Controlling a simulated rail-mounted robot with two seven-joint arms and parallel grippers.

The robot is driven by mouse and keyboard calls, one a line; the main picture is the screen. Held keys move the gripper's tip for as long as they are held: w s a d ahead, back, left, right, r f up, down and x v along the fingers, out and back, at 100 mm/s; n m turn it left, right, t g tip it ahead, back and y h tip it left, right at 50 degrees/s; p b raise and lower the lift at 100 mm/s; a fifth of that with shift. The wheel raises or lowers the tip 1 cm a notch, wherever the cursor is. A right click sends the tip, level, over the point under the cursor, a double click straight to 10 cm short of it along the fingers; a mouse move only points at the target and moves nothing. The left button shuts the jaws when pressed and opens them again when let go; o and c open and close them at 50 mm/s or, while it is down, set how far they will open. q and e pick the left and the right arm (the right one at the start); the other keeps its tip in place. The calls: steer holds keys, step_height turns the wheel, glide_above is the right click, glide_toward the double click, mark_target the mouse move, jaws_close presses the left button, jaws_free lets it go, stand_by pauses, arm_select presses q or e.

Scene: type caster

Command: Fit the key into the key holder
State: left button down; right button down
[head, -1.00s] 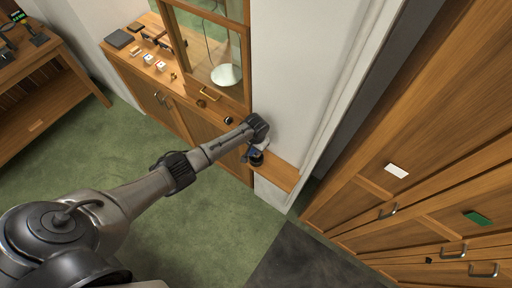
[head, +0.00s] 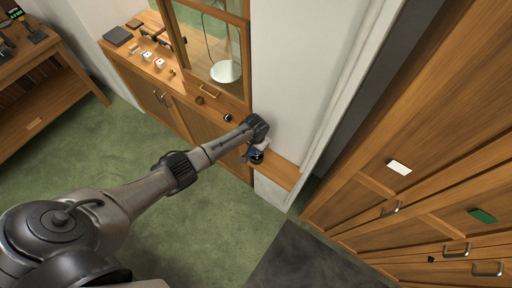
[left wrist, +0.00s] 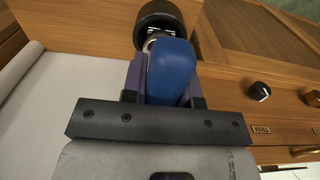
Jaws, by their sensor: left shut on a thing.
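My left gripper (left wrist: 164,88) is shut on the key (left wrist: 171,70), whose rounded blue head shows between the fingers in the left wrist view. Just beyond the head is the key holder (left wrist: 159,12), a black round socket on the wooden surface. A short pale metal part shows between head and socket; I cannot tell whether the key's tip is inside. In the head view my left gripper (head: 253,151) is at the small wooden ledge by the white wall, with the dark holder (head: 257,160) under it, mostly hidden. My right gripper is not in view.
A black knob (left wrist: 259,91) and labelled plates are on the wooden front beside the holder. Wooden cabinets (head: 440,140) with metal handles stand at the right. The green floor is clear.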

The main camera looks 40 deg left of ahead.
arm_select(q)
steer(key=shift+f+b, duration=0.55)
steer(key=shift+f, duration=0.3)
steer(key=c, duration=0.8)
jaws_free()
steer(key=shift+r, duration=0.1)
steer(key=shift+r, duration=0.25)
step_height(320, 180, up, 13)
steer(key=shift+r, duration=0.1)
